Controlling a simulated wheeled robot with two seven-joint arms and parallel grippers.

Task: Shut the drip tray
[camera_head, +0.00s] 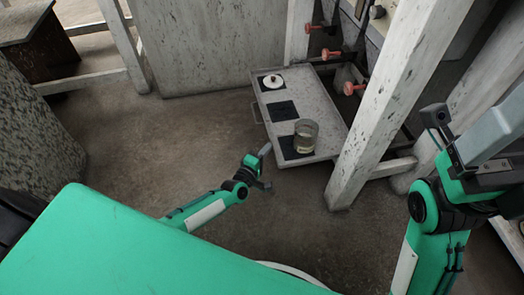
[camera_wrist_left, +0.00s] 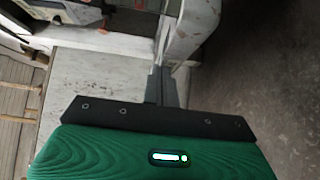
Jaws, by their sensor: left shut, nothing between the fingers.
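The drip tray (camera_head: 310,103) is a pale grey tray pulled out from between the white posts in the head view. It has dark square pads and a small handle (camera_head: 256,113) on its left edge. A glass beaker (camera_head: 306,136) stands at its near end, and a white lidded piece (camera_head: 273,82) sits at its far end. My left gripper (camera_head: 266,150) is shut and empty, beside the tray's near left corner. Its closed fingers show in the left wrist view (camera_wrist_left: 161,86). My right gripper (camera_head: 497,122) is at the right, apart from the tray; its fingertips are unclear.
A thick white post (camera_head: 385,105) stands right of the tray, close to it. Red knobs (camera_head: 331,54) are on the machine behind. A speckled block (camera_head: 35,130) is at the left. The floor (camera_head: 150,140) left of the tray is clear.

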